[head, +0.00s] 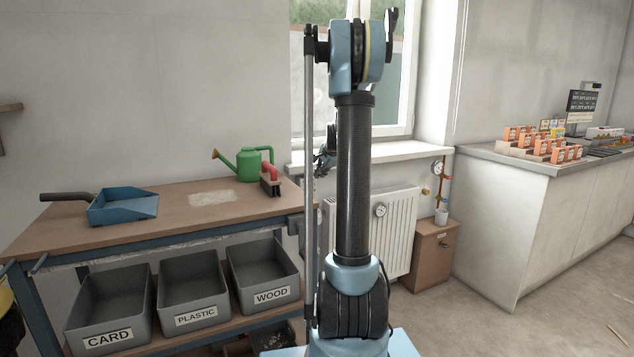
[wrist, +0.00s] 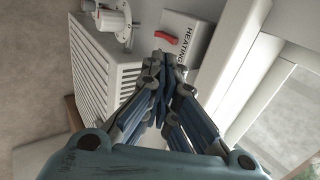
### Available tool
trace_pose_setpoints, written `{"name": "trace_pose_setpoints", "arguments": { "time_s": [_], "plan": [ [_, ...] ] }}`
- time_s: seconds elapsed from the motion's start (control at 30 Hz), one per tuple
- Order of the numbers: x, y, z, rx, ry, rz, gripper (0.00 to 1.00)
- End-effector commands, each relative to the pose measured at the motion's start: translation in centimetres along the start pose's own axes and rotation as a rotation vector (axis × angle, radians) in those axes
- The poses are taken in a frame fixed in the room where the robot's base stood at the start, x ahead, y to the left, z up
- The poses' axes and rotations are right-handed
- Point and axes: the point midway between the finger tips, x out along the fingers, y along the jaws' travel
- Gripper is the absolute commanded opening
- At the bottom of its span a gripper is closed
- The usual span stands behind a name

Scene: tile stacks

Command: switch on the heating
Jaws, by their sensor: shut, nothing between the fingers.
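In the wrist view a pale box labelled HEATING (wrist: 190,42) has a red switch lever (wrist: 167,38) on its face. Its lettering runs sideways in this view. My gripper (wrist: 160,62) has its fingers together and empty. Their tips appear just below the red lever in the picture; I cannot tell whether they touch the box. In the head view my gripper (head: 325,160) shows small and dark beside my arm, in front of the window sill. I cannot make out the HEATING box in the head view.
The white radiator (head: 400,225) stands below the window sill (head: 400,153); its grille (wrist: 100,85) and a white valve (wrist: 113,20) lie near the box in the wrist view. A workbench (head: 110,220) stands left, a wooden cabinet (head: 425,260) right of the radiator.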

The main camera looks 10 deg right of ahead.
Motion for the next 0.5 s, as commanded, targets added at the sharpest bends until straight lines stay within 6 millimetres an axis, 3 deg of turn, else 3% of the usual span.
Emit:
{"name": "trace_pose_setpoints", "arguments": {
  "time_s": [0.2, 0.5],
  "plan": [
    [-3.3, -0.3, 0.1, 0.001, -0.001, 0.000, 0.00],
    [-5.5, -0.5, 0.1, -0.001, -0.001, 0.000, 0.00]
  ]
}}
